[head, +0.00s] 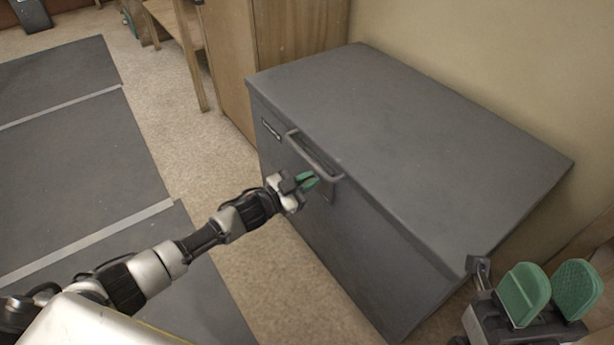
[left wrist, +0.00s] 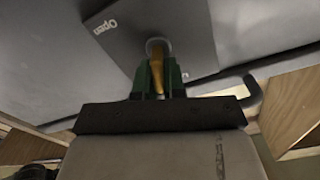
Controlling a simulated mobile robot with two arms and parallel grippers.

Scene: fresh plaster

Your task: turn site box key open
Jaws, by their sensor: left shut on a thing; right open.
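The site box (head: 430,130) is a large dark grey chest with its lid down, standing against the wall in the head view. My left gripper (head: 308,181) is at its front face, just below the handle. In the left wrist view, my left gripper (left wrist: 158,80) is shut on a brass-coloured key (left wrist: 157,66), which sits at a round lock (left wrist: 157,46). A plate (left wrist: 120,35) marked "Open" is beside the lock. The key is hidden by the fingers in the head view. My right gripper (head: 549,292) is open and empty at the lower right, apart from the box.
A bar handle (head: 313,157) sticks out from the box front, close above my left gripper; it also shows in the left wrist view (left wrist: 250,92). A wooden cabinet (head: 225,70) stands left of the box. Carpet (head: 270,265) and dark mats (head: 85,150) lie in front.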

